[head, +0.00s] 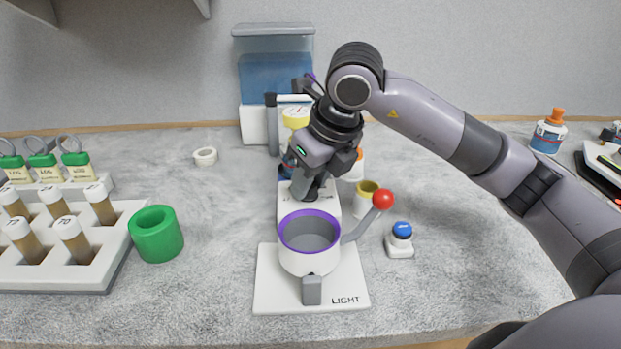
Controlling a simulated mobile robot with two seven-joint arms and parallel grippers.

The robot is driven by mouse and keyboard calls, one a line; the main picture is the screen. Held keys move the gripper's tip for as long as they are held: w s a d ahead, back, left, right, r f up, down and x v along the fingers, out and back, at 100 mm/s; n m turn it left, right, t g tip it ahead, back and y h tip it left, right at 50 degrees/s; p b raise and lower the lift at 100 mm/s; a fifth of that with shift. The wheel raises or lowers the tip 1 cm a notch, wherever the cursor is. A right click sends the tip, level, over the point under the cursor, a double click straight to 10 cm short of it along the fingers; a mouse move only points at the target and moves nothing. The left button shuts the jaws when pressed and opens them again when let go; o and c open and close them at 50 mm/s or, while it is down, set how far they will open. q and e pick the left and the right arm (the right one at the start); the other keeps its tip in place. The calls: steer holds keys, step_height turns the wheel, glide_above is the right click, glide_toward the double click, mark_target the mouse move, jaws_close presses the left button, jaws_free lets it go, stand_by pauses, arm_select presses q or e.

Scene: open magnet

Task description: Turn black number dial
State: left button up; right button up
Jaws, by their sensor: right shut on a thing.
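A white device with a purple-rimmed cup (309,262) stands on a white base marked LIGHT (348,299) near the front middle of the table. My right gripper (308,188) reaches down from the right over the device, just behind the cup. It is shut, with its fingers low at the device's white upper face, where the black number dial sits between them. The dial itself is mostly hidden by the gripper, and its numbers cannot be read. My left gripper is not in view.
A red-knobbed lever (383,199) sticks out right of the cup, near a blue button (402,231). A green ring (156,234) and a white vial rack (60,262) stand to the left. A blue water tank (275,77) stands behind. The table right of the button is clear.

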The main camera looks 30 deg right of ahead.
steer(key=o, duration=1.1)
steer(key=shift+c, duration=0.2)
steer(key=v, duration=0.7)
